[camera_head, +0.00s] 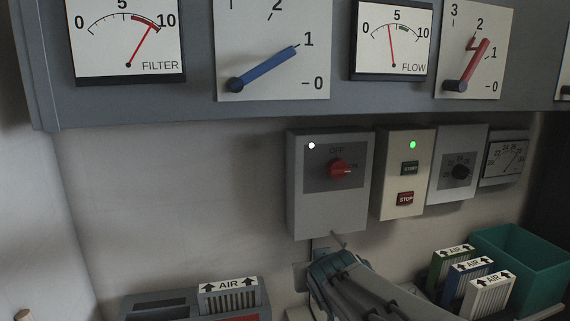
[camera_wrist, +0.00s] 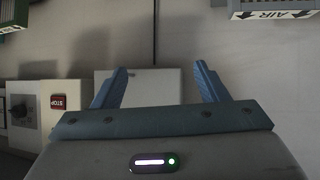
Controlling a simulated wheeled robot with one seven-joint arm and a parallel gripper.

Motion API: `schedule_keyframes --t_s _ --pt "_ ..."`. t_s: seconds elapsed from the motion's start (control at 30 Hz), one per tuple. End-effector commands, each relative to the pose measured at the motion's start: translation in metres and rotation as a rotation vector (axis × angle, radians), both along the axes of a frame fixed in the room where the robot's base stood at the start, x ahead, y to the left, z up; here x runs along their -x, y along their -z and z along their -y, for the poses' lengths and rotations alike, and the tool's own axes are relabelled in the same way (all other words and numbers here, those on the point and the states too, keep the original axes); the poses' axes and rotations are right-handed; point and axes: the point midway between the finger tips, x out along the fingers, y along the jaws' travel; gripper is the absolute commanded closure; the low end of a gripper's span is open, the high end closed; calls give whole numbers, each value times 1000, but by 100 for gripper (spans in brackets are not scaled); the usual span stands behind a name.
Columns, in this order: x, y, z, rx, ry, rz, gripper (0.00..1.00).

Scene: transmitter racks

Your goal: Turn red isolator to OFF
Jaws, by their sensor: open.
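The red isolator knob (camera_head: 339,168) sits on the dark panel of a grey wall box (camera_head: 326,214). Its handle points right, toward ON; OFF is printed above it. A white lamp is lit at the panel's upper left. My gripper (camera_wrist: 164,72) is open and empty in the wrist view. In the head view my arm rises below the box, with the fingers mostly hidden. In the wrist view the scene appears upside down. A pale box (camera_wrist: 150,88) lies beyond the fingers, partly hidden, and the red knob does not show there.
Right of the isolator are a START/STOP box (camera_head: 402,188) with a green lamp, a dial box (camera_head: 457,170) and a small meter (camera_head: 504,158). Gauges and a blue lever (camera_head: 265,68) are above. AIR filters (camera_head: 489,292) and a green bin (camera_head: 525,262) are lower right. The left wall is bare.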

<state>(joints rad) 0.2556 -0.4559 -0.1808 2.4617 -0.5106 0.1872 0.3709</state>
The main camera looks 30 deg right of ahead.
Motion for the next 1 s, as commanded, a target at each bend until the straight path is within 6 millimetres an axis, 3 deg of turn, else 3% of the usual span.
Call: schedule_keyframes --t_s 0.03,0.2,0.4,0.73,1.0 --pt "-2 -25 24 30 27 84 33" --pt "0 -89 73 114 13 340 33" --pt "18 -138 93 144 -93 526 33" --pt "31 -157 91 121 -199 605 33" --pt "-4 -156 99 119 -202 603 33"
